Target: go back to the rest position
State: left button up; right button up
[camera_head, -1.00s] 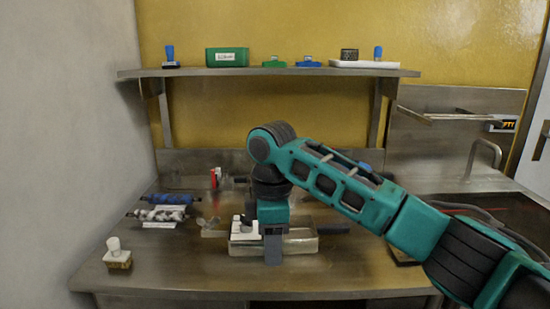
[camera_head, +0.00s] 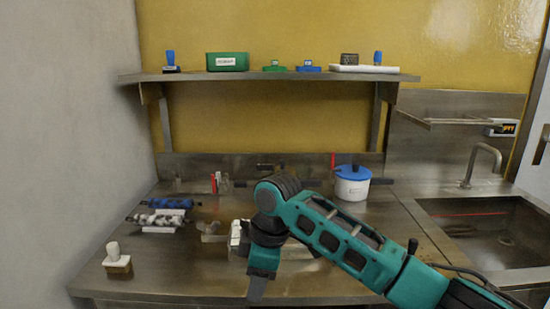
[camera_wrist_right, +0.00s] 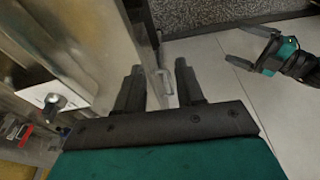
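My right gripper (camera_head: 256,288) hangs at the front edge of the steel worktop (camera_head: 200,275), pointing down and slightly tilted. In the right wrist view its two dark fingers (camera_wrist_right: 159,68) stand apart with nothing held between them. My left gripper (camera_wrist_right: 243,46) shows only in the right wrist view, at the upper right over the floor. Its fingers are spread and it looks empty. My right arm crosses the lower right of the head view and hides part of the worktop.
A white block (camera_head: 235,232) is partly hidden behind my right gripper. A white-handled brush (camera_head: 116,262), a blue roller (camera_head: 170,204) and a patterned roller (camera_head: 158,219) lie left. A blue-lidded pot (camera_head: 352,187) stands behind my arm. A sink (camera_head: 490,225) is at right; a shelf (camera_head: 280,77) is above.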

jog(key=s+d+f+m+t+y, duration=0.1)
jog(key=s+f+m+t+y, duration=0.2)
jog(key=f, duration=0.5)
jog(key=s+f+m+t+y, duration=0.25)
jog(key=f+m, duration=0.25)
jog(key=f, duration=0.3)
jog(key=s+d+f+m+t+h, duration=0.2)
jog(key=s+d+f+m+h, duration=0.1)
jog(key=s+d, duration=0.4)
jog(key=s+d+f+m+t+h, duration=0.2)
jog(key=s+d, duration=0.5)
jog(key=d, duration=0.6)
jog(key=shift+s+f+m+t+h, duration=0.4)
jog(key=shift+m+t+h, duration=0.05)
jog(key=shift+m, duration=0.55)
